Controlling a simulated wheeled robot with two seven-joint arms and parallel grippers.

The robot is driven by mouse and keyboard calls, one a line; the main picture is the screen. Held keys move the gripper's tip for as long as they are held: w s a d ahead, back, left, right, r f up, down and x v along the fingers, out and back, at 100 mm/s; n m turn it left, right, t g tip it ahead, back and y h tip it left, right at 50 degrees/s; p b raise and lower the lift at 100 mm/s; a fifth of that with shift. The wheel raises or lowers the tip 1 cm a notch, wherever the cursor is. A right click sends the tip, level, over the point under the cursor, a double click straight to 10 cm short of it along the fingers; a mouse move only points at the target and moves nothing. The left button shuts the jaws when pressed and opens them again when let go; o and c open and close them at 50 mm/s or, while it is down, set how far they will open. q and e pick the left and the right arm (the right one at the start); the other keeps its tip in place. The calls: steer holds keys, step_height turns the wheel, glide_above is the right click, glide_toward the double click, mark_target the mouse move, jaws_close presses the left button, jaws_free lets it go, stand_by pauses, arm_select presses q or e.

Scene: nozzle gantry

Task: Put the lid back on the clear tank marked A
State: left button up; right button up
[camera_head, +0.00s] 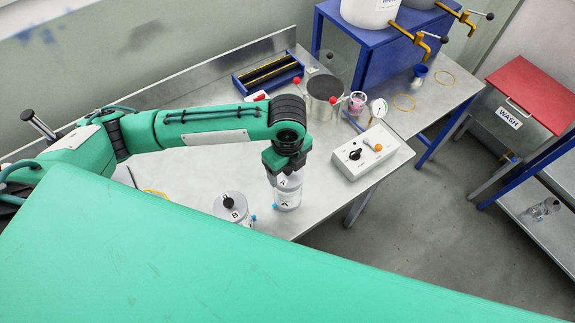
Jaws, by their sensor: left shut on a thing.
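The clear tank marked A (289,200) stands upright near the front edge of the steel bench. My left gripper (283,168) is directly above it, pointing down and shut on the lid (286,183), which also carries an A. The fingers hide the top of the lid. The lid is over the tank's mouth; I cannot tell whether it touches the rim or hangs just above it. My right gripper is not in view.
Tank B (233,209) with a black-knobbed lid stands left of tank A. A white control box (363,152) is to the right. A metal pot (322,97) and a blue tray (268,74) are behind. Bare bench (190,172) lies left.

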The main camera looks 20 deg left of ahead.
arm_select(q)
steer(key=shift+p, duration=0.5)
stand_by(0.4)
steer(key=o, duration=1)
steer(key=shift+o, duration=0.4)
steer(key=shift+r, duration=0.1)
step_height(320, 180, up, 4)
steer(key=p, duration=0.5)
steer(key=shift+r, duration=0.25)
steer(key=shift+r+p, duration=1.1)
steer(key=shift+r, duration=0.05)
